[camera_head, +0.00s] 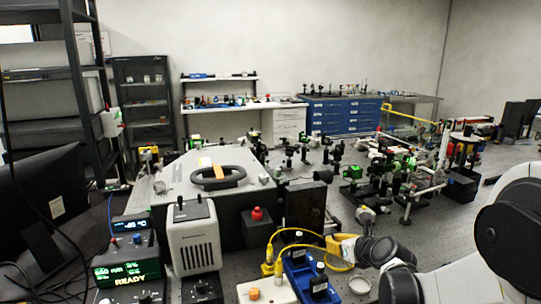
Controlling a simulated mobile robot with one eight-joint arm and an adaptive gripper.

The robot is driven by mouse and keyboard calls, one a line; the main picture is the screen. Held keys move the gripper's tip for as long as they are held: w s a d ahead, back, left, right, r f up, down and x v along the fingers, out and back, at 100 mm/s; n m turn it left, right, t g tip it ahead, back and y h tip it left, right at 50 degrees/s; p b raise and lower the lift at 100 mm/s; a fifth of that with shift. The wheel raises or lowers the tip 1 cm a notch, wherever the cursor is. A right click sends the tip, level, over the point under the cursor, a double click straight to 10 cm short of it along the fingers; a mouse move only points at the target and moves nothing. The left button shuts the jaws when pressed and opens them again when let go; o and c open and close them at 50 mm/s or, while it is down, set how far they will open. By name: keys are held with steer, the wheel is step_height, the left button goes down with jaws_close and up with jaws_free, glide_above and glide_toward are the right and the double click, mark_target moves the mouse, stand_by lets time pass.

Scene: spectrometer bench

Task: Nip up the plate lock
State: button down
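I cannot tell for sure which part is the plate lock; no part is clearly marked as one. A red knob (257,213) stands on a black block beside the large grey housing. An orange knob (254,293) sits on a white box at the bottom edge. My arm reaches in from the right, and my gripper (362,249) is low over the bench, right of the blue unit. A yellow-orange part shows at its tip, beside the yellow cable. The fingers are small and partly hidden, so their opening and any grasp cannot be told.
A blue unit (305,276) with black knobs and looping yellow cables stands close left of my gripper. The grey housing (215,180) with a black handle lies behind. Optics mounts (395,168) crowd the bench's far right. A small round dish (360,285) lies near my arm.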

steer(key=shift+d, duration=0.2)
steer(key=shift+d+r+p, duration=0.15)
steer(key=shift+r+p, duration=0.15)
steer(key=shift+r, duration=0.05)
steer(key=shift+s+d, duration=0.25)
steer(key=shift+s, duration=0.7)
steer(key=shift+s+d, duration=0.3)
steer(key=shift+s, duration=0.6)
steer(key=shift+s+d, duration=0.25)
steer(key=shift+s, duration=0.7)
